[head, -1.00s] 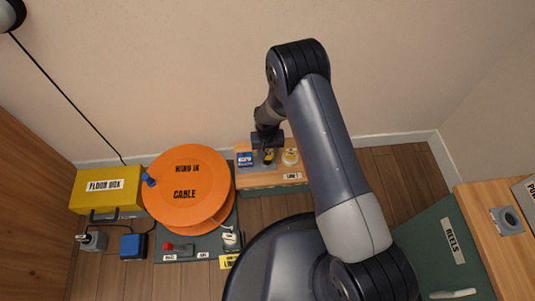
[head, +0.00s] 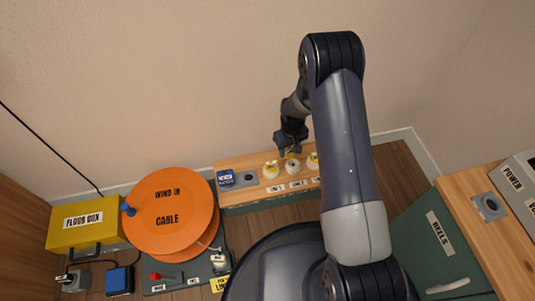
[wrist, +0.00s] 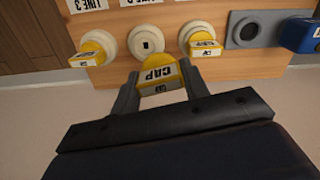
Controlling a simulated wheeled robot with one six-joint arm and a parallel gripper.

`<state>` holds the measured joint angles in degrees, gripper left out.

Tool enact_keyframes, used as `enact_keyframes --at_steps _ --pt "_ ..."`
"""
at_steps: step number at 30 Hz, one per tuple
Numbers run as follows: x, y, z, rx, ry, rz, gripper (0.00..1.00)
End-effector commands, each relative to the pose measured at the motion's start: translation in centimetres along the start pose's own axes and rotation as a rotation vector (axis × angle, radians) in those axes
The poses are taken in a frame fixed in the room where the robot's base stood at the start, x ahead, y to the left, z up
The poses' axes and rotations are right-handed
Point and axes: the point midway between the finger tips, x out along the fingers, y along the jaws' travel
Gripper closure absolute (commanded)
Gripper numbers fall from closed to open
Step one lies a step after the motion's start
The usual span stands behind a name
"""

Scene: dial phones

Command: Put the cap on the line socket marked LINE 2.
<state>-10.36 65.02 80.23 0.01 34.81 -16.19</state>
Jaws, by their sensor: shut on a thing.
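My gripper (wrist: 158,92) is shut on a yellow cap (wrist: 160,76) marked CAP. It holds the cap just in front of the middle white socket (wrist: 146,41), which shows a bare dark hole. I cannot tell whether cap and socket touch. The left socket (wrist: 115,46) in the wrist view, by a LINE 3 label (wrist: 88,4), and the right socket (wrist: 185,33) each bear a yellow cap. The middle socket's label is cut off there. In the head view my gripper (head: 291,149) is over the middle socket (head: 293,168); the labels there are too small to read.
A grey round-holed plate (wrist: 246,30) and a blue box (wrist: 300,35) sit beside the sockets on the wooden bench (head: 230,202). An orange cable reel (head: 170,212) and a yellow floor box (head: 85,222) stand left. A wall is close behind.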

Motion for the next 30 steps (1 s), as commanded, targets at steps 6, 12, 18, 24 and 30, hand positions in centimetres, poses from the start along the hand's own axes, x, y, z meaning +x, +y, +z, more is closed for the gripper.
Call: enact_keyframes --at_steps 6,12,18,24,30 --pt "0.3 2.3 0.8 -0.033 0.000 0.000 0.85" --pt "1.1 2.4 0.8 -0.036 0.000 0.000 0.85" --pt "2.7 2.4 0.7 -0.035 0.001 0.000 0.85" --pt "4.7 2.4 0.7 -0.035 0.001 0.000 0.85" --pt "5.6 2.4 0.7 -0.035 0.001 0.000 0.85"
